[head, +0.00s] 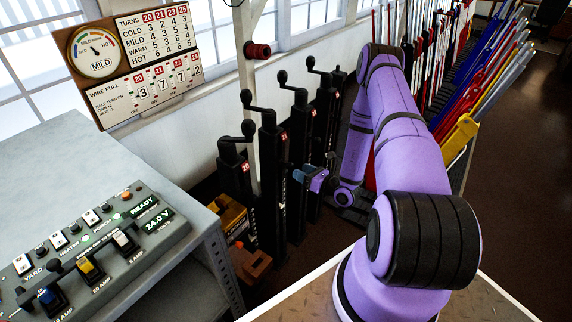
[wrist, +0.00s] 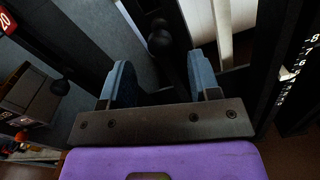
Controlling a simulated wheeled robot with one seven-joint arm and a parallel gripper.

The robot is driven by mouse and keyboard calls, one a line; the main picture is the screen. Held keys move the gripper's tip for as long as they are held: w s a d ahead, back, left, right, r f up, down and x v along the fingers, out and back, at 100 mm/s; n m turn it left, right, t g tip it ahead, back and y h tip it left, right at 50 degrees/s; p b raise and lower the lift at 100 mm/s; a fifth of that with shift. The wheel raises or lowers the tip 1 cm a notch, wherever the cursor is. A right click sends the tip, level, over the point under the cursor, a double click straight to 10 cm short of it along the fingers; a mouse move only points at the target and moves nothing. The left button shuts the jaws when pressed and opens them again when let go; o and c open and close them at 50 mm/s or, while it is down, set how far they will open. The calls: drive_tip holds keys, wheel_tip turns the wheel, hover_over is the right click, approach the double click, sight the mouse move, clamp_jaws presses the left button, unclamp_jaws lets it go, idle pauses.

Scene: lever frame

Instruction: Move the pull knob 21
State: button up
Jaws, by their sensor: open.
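In the head view, a black post with a red 21 plate (head: 283,136) stands in a row of black posts. A crank arm with a ball end (head: 247,97) reaches left from its top. My gripper (head: 305,178) is low at the right of this post, its blue fingers open. In the wrist view, the open gripper (wrist: 165,78) shows a black ball knob (wrist: 159,42) beyond and between its two fingers, apart from both. No number shows on that knob, so I cannot tell if it is 21.
The post with the 20 plate (head: 245,166) stands nearer on the left; its plate also shows in the wrist view (wrist: 6,23). Another dark ball (wrist: 62,88) is left of my fingers. A grey control desk (head: 60,160) fills the left, and coloured levers (head: 480,80) the upper right.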

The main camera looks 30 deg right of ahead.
sight(292, 166)
drive_tip(key=x, duration=0.7)
drive_tip(key=shift+w+a, duration=0.1)
drive_tip(key=shift+w, duration=0.15)
